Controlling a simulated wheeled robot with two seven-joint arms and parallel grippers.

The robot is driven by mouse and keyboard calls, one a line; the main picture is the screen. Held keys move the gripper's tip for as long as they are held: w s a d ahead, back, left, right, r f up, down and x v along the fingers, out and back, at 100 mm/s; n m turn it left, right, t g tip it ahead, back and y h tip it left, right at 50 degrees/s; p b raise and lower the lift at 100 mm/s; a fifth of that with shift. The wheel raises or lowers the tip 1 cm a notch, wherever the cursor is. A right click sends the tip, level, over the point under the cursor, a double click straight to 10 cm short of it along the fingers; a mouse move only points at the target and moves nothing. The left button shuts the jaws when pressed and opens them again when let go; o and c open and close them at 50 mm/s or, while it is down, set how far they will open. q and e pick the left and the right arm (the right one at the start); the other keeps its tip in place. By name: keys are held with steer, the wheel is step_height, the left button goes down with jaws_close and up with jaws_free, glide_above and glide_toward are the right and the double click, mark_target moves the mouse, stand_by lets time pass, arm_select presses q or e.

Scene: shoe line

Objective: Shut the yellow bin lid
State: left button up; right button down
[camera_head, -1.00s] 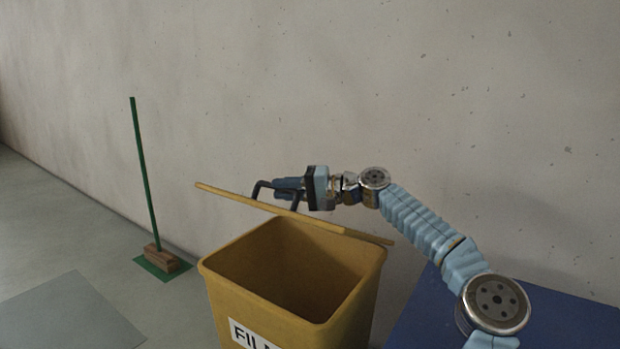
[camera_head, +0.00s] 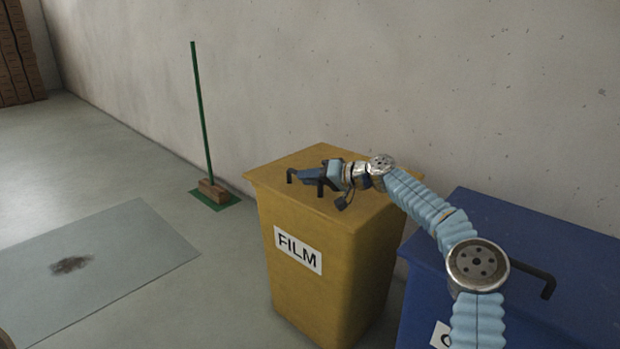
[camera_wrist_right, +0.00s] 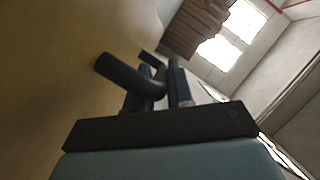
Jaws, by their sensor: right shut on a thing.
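The yellow bin (camera_head: 335,275) with the FILM label stands right of centre in the head view. Its yellow lid (camera_head: 318,156) lies flat over the top, and no opening shows. My right gripper (camera_head: 312,177) is just above the lid, shut on its dark handle (camera_head: 291,175). In the right wrist view the handle (camera_wrist_right: 122,72) runs between the fingers (camera_wrist_right: 160,88), with the yellow lid surface (camera_wrist_right: 60,60) beside it on the left. My left gripper is not in view.
A blue bin (camera_head: 530,245) with a dark handle stands close on the right, under my right arm. A green broom (camera_head: 203,115) leans near the wall behind left. A grey floor mat (camera_head: 120,250) with a dark stain lies left. Open floor lies between.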

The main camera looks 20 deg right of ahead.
steer(key=shift+s+a+f, duration=0.1)
steer(key=shift+a+f, duration=0.15)
steer(key=shift+f, duration=0.35)
steer(key=c, duration=1.1)
jaws_free()
steer(key=shift+d+r, duration=0.1)
steer(key=shift+s+d, duration=0.1)
steer(key=shift+d, duration=0.1)
steer(key=v, duration=1.3)
steer(key=shift+s+d+r+b, duration=0.1)
steer(key=shift+s+r+b, duration=0.05)
steer(key=shift+r+b, duration=0.2)
steer(key=shift+f, duration=0.1)
